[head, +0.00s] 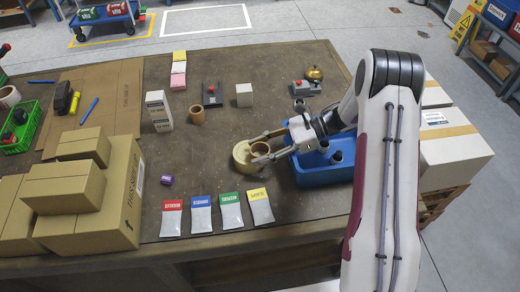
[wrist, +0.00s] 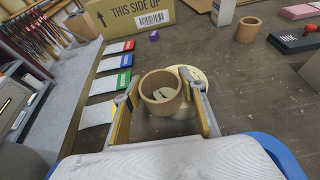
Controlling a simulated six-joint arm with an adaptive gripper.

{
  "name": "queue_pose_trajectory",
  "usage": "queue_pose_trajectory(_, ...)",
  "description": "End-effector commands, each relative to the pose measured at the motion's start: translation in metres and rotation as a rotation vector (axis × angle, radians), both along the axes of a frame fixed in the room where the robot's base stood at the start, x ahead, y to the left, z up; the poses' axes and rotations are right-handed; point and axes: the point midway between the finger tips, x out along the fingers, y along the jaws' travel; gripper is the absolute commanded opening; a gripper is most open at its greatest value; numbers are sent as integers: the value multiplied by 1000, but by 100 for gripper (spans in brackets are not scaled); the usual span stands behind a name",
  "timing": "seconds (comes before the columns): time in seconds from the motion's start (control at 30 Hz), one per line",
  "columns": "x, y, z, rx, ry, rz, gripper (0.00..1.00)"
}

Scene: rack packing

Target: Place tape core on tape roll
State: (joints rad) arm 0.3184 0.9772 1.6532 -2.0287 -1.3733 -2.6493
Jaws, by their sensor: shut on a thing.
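A brown cardboard tape core (head: 260,148) is between the fingers of my gripper (head: 271,147), which is shut on it. In the wrist view the core (wrist: 160,104) is upright, its open end facing the camera, between the two fingertips (wrist: 162,88). The cream tape roll (head: 241,158) is on the table just left of and below the core. In the wrist view the roll (wrist: 197,74) shows behind the core, and a pale surface shows through the core's bore. The core overlaps the roll in both views; I cannot tell whether they touch.
Another brown cylinder (head: 196,114) stands beside a white box (head: 158,111). A blue bin (head: 312,173) lies right of the roll, under my arm. Several coloured-top packets (head: 231,212) lie along the front edge. Cardboard boxes (head: 95,195) are stacked left. The table between the roll and the boxes is mostly clear.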

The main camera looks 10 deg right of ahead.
Motion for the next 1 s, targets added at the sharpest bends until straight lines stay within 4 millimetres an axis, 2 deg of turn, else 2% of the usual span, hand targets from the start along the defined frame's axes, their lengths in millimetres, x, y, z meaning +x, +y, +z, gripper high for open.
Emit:
queue_pose_trajectory(0.47, 0, 0, -11, -2, 4, -2, 27)
queue_pose_trajectory(0.5, 0, 0, -11, -3, 5, -2, 49)
queue_pose_trajectory(0.53, -1, 0, -12, -4, 6, -2, 57)
queue_pose_trajectory(1.0, -2, 0, -13, -5, 6, 1, 58)
